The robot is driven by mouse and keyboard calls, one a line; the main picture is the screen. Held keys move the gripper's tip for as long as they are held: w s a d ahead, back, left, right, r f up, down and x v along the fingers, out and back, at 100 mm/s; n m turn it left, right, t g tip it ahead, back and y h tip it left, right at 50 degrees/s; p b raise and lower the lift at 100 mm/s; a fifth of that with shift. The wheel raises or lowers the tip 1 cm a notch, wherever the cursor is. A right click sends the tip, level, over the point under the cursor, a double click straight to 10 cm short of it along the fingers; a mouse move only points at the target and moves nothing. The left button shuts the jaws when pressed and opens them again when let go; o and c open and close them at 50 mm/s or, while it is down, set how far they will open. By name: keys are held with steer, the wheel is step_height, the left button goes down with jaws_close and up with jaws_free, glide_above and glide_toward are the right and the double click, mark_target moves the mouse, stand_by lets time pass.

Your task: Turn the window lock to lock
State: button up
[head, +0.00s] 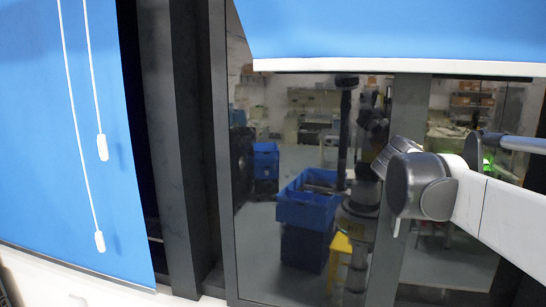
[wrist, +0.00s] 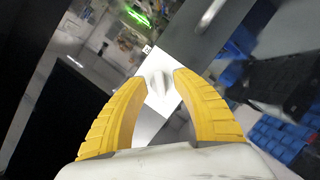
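In the wrist view, the window lock (wrist: 158,84) is a small light-grey knob on a pale, bright plate (wrist: 150,122). My gripper (wrist: 159,78) has two curved yellow fingers spread apart, one on each side of the knob. The fingertips are close to the knob's two sides. I cannot tell whether they touch it, and a gap seems to show on each side. In the head view, the lock and my fingers are hidden behind my arm at the right.
In the head view, dark window glass (head: 262,225) reflects a room with blue crates. A blue blind (head: 400,30) covers the top of the window. Another blue blind (head: 60,150) with white pull cords (head: 102,147) hangs at the left, beside dark frame posts (head: 172,150).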

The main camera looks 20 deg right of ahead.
steer(key=v, duration=1)
steer(key=shift+s+a, duration=0.25)
steer(key=s+a+f+g+y+b, duration=0.1)
steer(key=s+a+f+y+b, duration=0.2)
steer(key=a+f+b, duration=0.5)
steer(key=s+a+f+g+y+b, duration=0.1)
steer(key=s+a+f+y+b, duration=0.3)
steer(key=f, duration=3.1)
steer(key=s+a+f+y+b, duration=0.3)
steer(key=a+f+b, duration=1)
steer(key=f+b, duration=0.9)
steer(key=shift+s+f+g+y+b, duration=0.15)
steer(key=shift+s+g+y+b, duration=0.25)
steer(key=shift+s+b, duration=0.4)
